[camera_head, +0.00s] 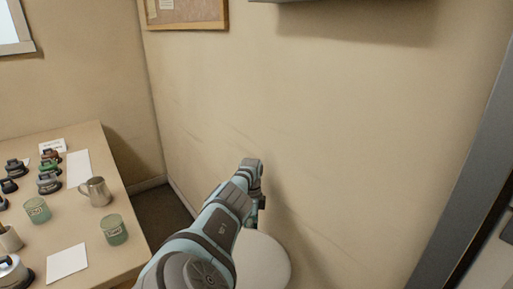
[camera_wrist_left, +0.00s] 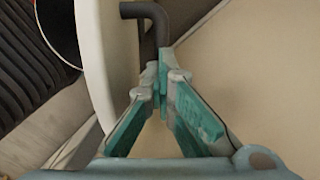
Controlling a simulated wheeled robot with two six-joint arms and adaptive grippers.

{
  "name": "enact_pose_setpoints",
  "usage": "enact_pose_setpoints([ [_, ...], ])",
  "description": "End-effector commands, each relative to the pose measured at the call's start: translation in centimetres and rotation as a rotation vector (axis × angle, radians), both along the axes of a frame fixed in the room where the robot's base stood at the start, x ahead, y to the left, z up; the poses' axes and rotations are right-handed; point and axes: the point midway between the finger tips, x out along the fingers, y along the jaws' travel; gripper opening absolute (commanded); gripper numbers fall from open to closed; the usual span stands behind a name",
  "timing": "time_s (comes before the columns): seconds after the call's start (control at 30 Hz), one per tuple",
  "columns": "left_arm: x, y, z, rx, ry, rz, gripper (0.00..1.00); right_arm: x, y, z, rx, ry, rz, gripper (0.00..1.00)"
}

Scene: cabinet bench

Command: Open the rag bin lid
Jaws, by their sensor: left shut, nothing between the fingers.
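The rag bin shows in the head view as a pale round top (camera_head: 265,262) beside the wall, partly covered by my left arm. In the left wrist view a curved white part (camera_wrist_left: 108,60) of it runs down the left side. A dark bent bar (camera_wrist_left: 146,10) stands just beyond the fingertips; I cannot tell whether they touch it. My left gripper (camera_wrist_left: 160,88) is shut and empty, close to the white part. It also shows in the head view (camera_head: 260,203), above the bin's far edge. I cannot tell how far the lid is open. My right gripper is out of view.
A wooden bench (camera_head: 118,182) at the left carries a metal pitcher (camera_head: 97,192), green jars (camera_head: 114,230), papers and several small dark-based items. The beige wall (camera_head: 330,130) stands close behind the bin. A grey upright frame (camera_head: 468,180) is at the right.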

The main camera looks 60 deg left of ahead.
Motion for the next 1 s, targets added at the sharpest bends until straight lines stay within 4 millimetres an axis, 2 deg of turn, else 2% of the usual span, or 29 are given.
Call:
enact_pose_setpoints([
  [0.03, -0.6, -1.5, -1.6, -0.041, 0.031, -0.003, 0.00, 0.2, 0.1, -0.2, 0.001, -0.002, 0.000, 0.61],
  [0.23, -0.7, -1.5, -1.7, -0.044, 0.030, -0.004, 0.00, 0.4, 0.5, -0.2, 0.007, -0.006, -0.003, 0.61],
  [0.43, -0.8, -1.5, -1.8, -0.046, 0.030, -0.005, 0.31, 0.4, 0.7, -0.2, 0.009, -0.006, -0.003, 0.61],
  [1.0, 0.2, -1.2, -0.5, -0.013, 0.022, -0.005, 0.31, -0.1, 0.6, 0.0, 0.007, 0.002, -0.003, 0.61],
])
